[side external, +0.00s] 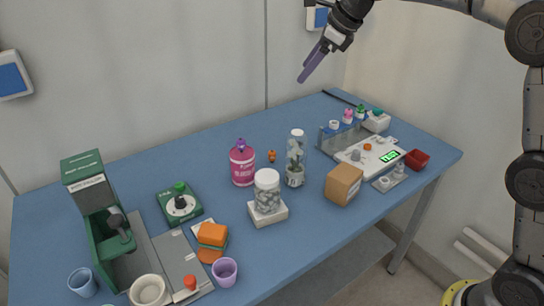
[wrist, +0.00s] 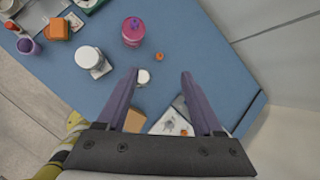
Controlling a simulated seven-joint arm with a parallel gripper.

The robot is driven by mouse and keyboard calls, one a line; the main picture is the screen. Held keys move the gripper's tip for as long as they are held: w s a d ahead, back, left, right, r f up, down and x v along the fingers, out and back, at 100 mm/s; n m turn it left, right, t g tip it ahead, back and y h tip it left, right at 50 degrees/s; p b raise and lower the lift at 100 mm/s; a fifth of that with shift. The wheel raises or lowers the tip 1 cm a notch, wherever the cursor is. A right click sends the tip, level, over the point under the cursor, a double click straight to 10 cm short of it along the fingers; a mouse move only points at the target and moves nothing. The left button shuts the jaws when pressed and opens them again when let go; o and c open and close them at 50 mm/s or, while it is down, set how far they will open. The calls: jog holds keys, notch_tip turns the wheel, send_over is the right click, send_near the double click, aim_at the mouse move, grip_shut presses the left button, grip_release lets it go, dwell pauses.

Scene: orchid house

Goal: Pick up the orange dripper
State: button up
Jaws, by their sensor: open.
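A small orange piece (side external: 272,156), which looks like the orange dripper, stands on the blue table just right of the pink bottle (side external: 242,163). It also shows in the wrist view (wrist: 159,56), a little beyond the gap between my fingertips. My gripper (side external: 303,80) is high above the far part of the table, apart from everything. Its two purple fingers are spread with nothing between them, as the wrist view shows (wrist: 160,73). Another small orange piece (side external: 367,147) sits on the white scale (side external: 385,163); I cannot tell exactly what it is.
A clear bottle (side external: 295,168) with a white cap stands close right of the orange piece. A white-lidded jar (side external: 267,192) and a cardboard box (side external: 343,184) are nearer the front. A rack (side external: 340,135) stands behind the scale. The table behind the orange piece is clear.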

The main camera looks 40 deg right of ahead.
jog(key=w+d+f+m+g, duration=0.1)
jog(key=w+f+m, duration=0.1)
jog(key=w+f, duration=0.75)
jog(key=g, duration=0.1)
send_near(273, 152)
jog(key=shift+x, duration=4.75)
grip_shut()
